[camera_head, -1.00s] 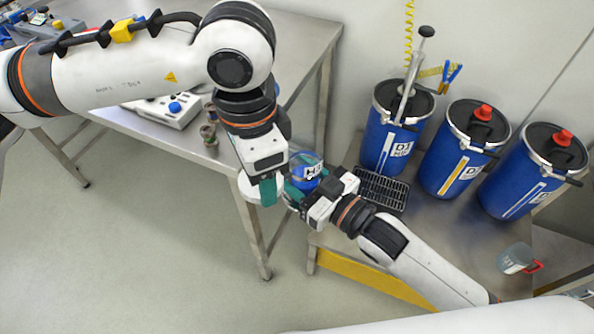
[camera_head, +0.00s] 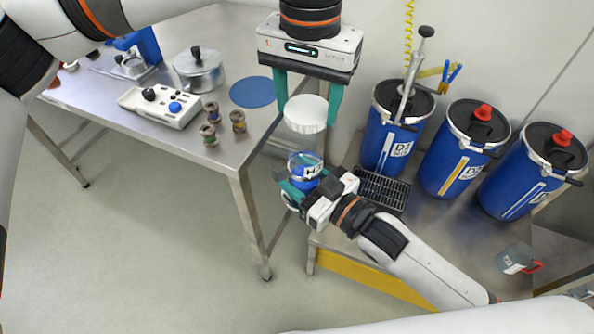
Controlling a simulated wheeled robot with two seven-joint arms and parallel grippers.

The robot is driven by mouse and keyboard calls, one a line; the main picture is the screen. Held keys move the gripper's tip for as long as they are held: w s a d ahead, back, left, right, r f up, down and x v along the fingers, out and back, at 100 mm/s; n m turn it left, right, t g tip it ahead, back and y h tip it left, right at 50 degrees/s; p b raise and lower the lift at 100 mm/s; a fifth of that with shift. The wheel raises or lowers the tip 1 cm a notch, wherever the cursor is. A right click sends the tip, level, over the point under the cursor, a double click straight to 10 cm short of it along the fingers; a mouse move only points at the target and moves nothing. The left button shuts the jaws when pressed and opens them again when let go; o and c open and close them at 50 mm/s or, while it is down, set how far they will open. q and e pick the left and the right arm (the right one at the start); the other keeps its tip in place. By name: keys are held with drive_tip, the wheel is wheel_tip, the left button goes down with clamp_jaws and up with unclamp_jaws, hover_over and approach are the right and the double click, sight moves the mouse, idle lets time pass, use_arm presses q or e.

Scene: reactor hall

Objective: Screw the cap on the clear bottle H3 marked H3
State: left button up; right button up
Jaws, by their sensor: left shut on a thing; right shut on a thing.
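The clear bottle H3 (camera_head: 304,168) has a black-on-white H3 label and shows blue in its lower part. My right gripper (camera_head: 297,191) is shut on it from the lower right and hides part of its lower body. The white round cap (camera_head: 306,112) is between the green fingers of my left gripper (camera_head: 307,116), which is shut on it and points down. The cap is level or nearly so, above the bottle in the picture.
Blue drums (camera_head: 394,128) stand on the right bench beside a black grate (camera_head: 381,190). A jug with a red handle (camera_head: 516,259) is at lower right. The left table (camera_head: 215,172) holds a pot (camera_head: 199,69), a white device (camera_head: 159,105), small spools and a blue disc (camera_head: 251,92).

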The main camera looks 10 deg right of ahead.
sight(304, 135)
use_arm(q)
drive_tip(key=shift+f, duration=2)
drive_tip(key=shift+s, duration=0.1)
drive_tip(key=shift+f, duration=0.9)
drive_tip(key=shift+f, duration=0.5)
drive_tip(key=m, duration=0.4)
drive_tip(key=shift+m, duration=0.4)
drive_tip(key=m, duration=0.5)
drive_tip(key=shift+a+m, duration=0.1)
drive_tip(key=shift+m, duration=0.2)
